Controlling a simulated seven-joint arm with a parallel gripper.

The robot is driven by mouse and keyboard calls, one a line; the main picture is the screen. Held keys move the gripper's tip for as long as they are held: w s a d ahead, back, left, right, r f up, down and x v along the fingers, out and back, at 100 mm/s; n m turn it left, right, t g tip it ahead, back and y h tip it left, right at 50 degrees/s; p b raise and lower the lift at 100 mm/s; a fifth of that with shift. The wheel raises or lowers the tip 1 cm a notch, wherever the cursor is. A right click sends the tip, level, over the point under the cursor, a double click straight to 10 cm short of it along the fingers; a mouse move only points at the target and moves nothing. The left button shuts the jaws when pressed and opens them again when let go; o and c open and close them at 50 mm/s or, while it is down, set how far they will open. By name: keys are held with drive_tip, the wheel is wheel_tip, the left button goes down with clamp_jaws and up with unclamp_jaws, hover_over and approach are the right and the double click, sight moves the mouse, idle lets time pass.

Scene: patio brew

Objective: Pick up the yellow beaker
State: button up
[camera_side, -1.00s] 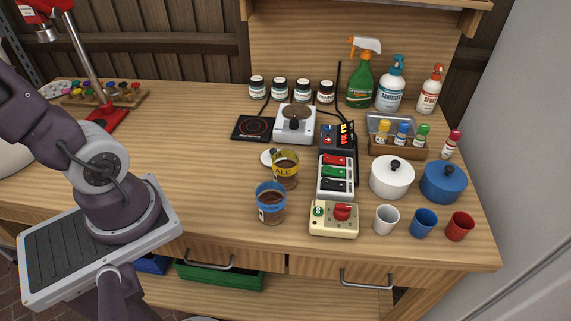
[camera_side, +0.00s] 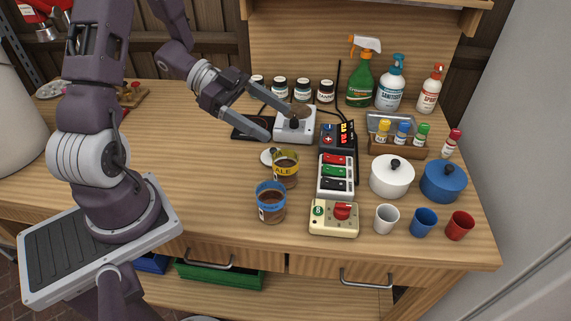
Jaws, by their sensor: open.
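The yellow beaker (camera_side: 285,171) is a clear beaker with a yellow band marked "ALE" and dark brown contents. It stands upright on the bench, just behind the blue-banded beaker (camera_side: 271,203), which also holds dark liquid. My gripper (camera_side: 281,127) is open and empty, in the air above and behind the yellow beaker. Its fingers are spread, one toward the white hot plate (camera_side: 307,130) and one toward the beaker. It appears apart from the beaker.
A switch box (camera_side: 336,176) with red, green and black switches stands right of the beakers. A cream box with a red knob (camera_side: 334,218) is in front of it. White (camera_side: 391,179) and blue (camera_side: 443,183) pots stand farther right. The bench left of the beakers is clear.

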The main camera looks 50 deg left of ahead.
approach(297, 166)
drive_tip(key=x, duration=0.2)
drive_tip(key=shift+w+d+f, duration=0.2)
drive_tip(key=shift+w+d, duration=0.05)
drive_tip(key=x, duration=0.7)
drive_tip(key=shift+w+a+f, duration=0.15)
drive_tip(key=shift+f, duration=0.25)
drive_tip(key=c, duration=1.7)
drive_tip(key=shift+r, duration=0.15)
